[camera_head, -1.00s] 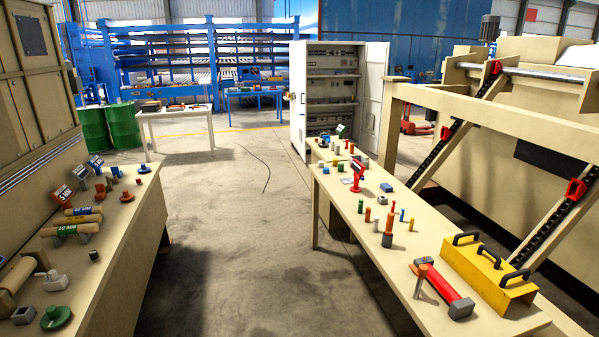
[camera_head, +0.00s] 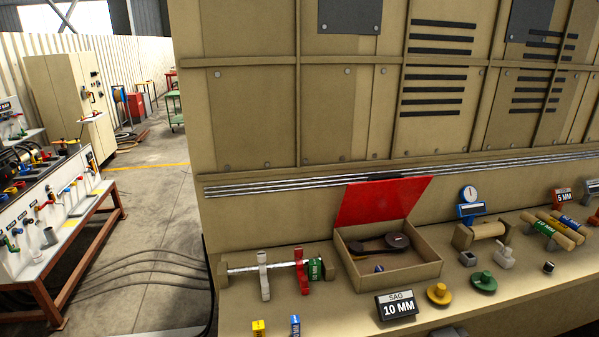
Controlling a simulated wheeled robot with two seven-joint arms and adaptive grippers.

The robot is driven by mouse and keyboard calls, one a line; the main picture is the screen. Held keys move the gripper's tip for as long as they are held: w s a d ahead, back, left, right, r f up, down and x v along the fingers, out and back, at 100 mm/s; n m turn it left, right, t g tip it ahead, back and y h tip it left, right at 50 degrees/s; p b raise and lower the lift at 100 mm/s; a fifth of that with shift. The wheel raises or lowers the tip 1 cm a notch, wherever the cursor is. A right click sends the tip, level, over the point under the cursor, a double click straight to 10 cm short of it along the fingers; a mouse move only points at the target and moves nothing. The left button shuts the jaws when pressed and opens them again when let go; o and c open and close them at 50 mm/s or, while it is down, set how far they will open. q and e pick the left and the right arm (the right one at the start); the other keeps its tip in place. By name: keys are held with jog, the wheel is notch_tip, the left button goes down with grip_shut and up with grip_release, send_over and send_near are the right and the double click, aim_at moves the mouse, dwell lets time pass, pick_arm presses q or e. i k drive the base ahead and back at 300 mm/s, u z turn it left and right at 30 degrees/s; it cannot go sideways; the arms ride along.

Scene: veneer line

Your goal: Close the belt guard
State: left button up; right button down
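The belt guard (camera_head: 384,201) is a red lid that stands raised and open at the back of a tan box (camera_head: 410,275) on the bench. A small blue item lies in the bottom of the box. Neither of my grippers shows in the head view.
The box stands on a tan bench (camera_head: 520,290) against a tall panelled machine (camera_head: 290,110). A "SAG 10 MM" sign (camera_head: 397,305) stands in front. A roller gauge (camera_head: 275,267) is left of the box; yellow (camera_head: 439,293) and green (camera_head: 483,282) knobs are right.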

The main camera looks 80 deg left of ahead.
aim_at(389, 197)
jog(key=u, duration=2.15)
